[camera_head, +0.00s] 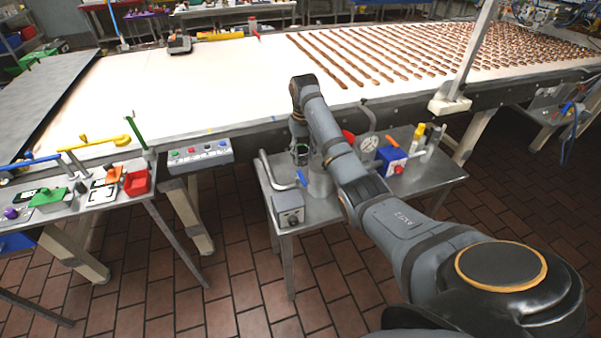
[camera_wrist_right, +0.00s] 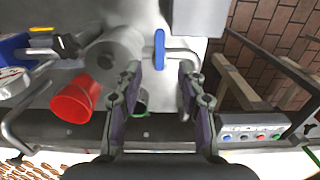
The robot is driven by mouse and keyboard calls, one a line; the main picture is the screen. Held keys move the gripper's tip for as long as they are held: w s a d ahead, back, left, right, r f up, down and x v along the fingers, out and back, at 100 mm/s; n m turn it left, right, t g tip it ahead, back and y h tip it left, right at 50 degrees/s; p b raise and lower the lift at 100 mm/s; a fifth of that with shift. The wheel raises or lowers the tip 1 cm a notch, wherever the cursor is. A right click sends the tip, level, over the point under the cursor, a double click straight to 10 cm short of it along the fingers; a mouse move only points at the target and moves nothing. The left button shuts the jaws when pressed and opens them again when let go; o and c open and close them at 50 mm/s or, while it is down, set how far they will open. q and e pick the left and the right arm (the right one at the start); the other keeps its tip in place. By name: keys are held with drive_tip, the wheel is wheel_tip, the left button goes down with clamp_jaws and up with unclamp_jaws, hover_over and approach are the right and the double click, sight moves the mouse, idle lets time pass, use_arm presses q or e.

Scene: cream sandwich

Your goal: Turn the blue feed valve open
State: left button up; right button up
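The blue feed valve handle (camera_head: 301,178) sits on a pipe at the left part of the small metal table. In the right wrist view the blue handle (camera_wrist_right: 159,49) is a narrow upright lever on a grey pipe, just ahead of the fingertips. My right gripper (camera_wrist_right: 160,72) is open and empty, with one finger to each side of the handle's line. The near end of the handle lies about level with the fingertips; I cannot tell the height gap. In the head view my right gripper (camera_head: 300,152) is partly hidden by its arm. My left gripper is not in view.
A steel cylinder (camera_wrist_right: 112,55) and a red cup (camera_wrist_right: 75,102) stand left of the gripper in the wrist view. A control box (camera_head: 288,210) stands at the small table's front corner. A gauge (camera_head: 367,143) and blue box (camera_head: 391,160) are to the right. The conveyor (camera_head: 200,90) runs behind.

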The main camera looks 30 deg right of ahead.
sight(304, 181)
drive_tip(key=f, duration=0.2)
drive_tip(key=shift+s+f+p, duration=0.35)
drive_tip(key=shift+s+p, duration=0.05)
wheel_tip(304, 181, down, 2)
drive_tip(key=shift+w+f, duration=0.1)
drive_tip(key=f, duration=0.3)
drive_tip(key=shift+w+f+p, duration=0.15)
drive_tip(key=shift+w+p, duration=0.1)
drive_tip(key=shift+p, duration=0.15)
drive_tip(key=shift+f, duration=0.8)
drive_tip(key=shift+c, duration=0.7)
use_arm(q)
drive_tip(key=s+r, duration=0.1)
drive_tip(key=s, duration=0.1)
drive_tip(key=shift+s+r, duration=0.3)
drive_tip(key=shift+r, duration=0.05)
use_arm(e)
clamp_jaws()
